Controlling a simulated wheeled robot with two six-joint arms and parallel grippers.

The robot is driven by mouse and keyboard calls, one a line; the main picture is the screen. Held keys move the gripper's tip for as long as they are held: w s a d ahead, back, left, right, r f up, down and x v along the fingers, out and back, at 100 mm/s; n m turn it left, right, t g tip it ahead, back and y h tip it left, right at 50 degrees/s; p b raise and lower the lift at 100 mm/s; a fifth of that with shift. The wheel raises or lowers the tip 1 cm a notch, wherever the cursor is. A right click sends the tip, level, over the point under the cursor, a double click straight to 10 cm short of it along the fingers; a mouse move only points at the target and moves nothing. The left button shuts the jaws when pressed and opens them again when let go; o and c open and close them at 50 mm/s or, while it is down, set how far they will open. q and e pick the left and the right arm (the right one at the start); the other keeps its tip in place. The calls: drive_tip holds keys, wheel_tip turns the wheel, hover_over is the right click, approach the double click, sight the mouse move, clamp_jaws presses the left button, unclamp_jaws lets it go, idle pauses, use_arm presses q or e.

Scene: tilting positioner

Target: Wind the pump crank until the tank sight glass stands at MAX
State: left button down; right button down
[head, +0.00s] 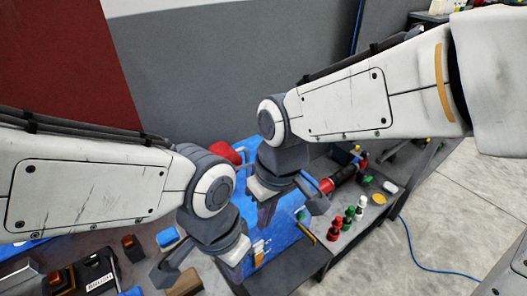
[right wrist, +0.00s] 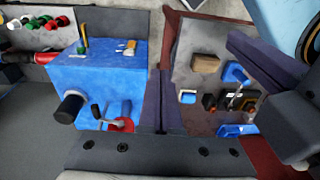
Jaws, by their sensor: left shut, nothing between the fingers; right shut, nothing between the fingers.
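The blue pump unit (head: 290,243) stands on the bench, partly hidden behind my arms in the head view. It shows more fully in the right wrist view (right wrist: 100,75), with a black cylinder (right wrist: 69,106) on its side and a crank (right wrist: 100,117) beside a red round part (right wrist: 121,125). I cannot make out the sight glass or its level. My right gripper (head: 267,214) is shut and empty over the blue unit; its closed fingers (right wrist: 164,100) fill the middle of the wrist view, apart from the crank. My left gripper (head: 236,274) is shut and empty, lower left.
Green, red and white knobs or bottles (head: 350,215) stand on the bench at right. Dark boxes (head: 97,272), a blue block (head: 168,237) and a brown block (head: 185,284) lie at lower left. A blue cable (head: 425,266) runs over the open floor at right.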

drive_tip(key=w+d+t+p, duration=0.2)
drive_tip(key=w, duration=2.7)
drive_tip(key=p+x, duration=0.1)
drive_tip(key=x, duration=0.3)
drive_tip(key=p+x, duration=0.2)
drive_tip(key=x, duration=0.2)
drive_tip(key=s+p+x, duration=0.1)
drive_tip(key=p+x, duration=0.1)
drive_tip(key=x, duration=0.2)
drive_tip(key=shift+a, duration=0.3)
drive_tip(key=shift+f, duration=0.6)
drive_tip(key=shift+f+y, duration=0.1)
drive_tip(key=shift+y, duration=0.2)
